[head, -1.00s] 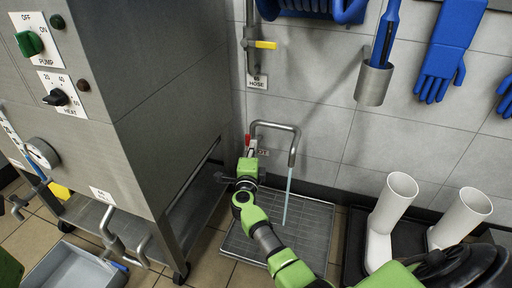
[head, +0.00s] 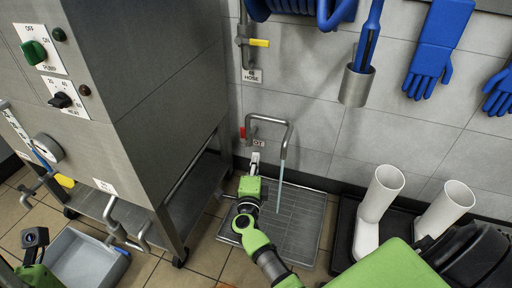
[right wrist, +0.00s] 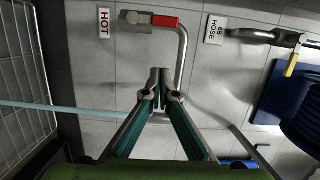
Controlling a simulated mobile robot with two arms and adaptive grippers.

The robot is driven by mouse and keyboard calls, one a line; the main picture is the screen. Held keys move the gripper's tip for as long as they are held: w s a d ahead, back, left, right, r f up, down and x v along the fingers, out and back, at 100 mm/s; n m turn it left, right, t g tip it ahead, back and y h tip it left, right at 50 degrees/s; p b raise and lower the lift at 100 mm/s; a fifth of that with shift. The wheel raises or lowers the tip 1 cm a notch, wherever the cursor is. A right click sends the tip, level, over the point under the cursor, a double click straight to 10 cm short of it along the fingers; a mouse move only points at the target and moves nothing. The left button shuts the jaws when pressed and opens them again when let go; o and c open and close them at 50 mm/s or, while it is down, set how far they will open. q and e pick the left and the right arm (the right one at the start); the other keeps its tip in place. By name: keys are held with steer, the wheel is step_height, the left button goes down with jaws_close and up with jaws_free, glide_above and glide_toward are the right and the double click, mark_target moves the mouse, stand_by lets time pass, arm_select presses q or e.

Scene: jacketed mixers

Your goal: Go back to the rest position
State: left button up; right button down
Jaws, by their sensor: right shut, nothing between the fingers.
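My right gripper (head: 255,161) is shut and empty. It is in front of the wall tap, below its red handle (head: 242,133). In the right wrist view its fingertips (right wrist: 160,76) meet, with the red handle (right wrist: 165,21) and the bent spout (right wrist: 183,60) beyond them; they look apart from the handle. A pale blue stream (head: 280,188) runs down from the spout. Part of my left arm shows at the lower left, with a dark end piece (head: 35,238); its fingers cannot be made out.
The steel machine (head: 140,90) stands left of my right arm. A grey bin (head: 90,262) is on the floor before it. A floor grate (head: 300,235) lies under the stream. White boots (head: 380,200) stand in a black tray at right. A blue hose (head: 300,8) hangs above.

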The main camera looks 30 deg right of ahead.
steer(key=shift+s+a, duration=0.2)
steer(key=shift+s, duration=0.15)
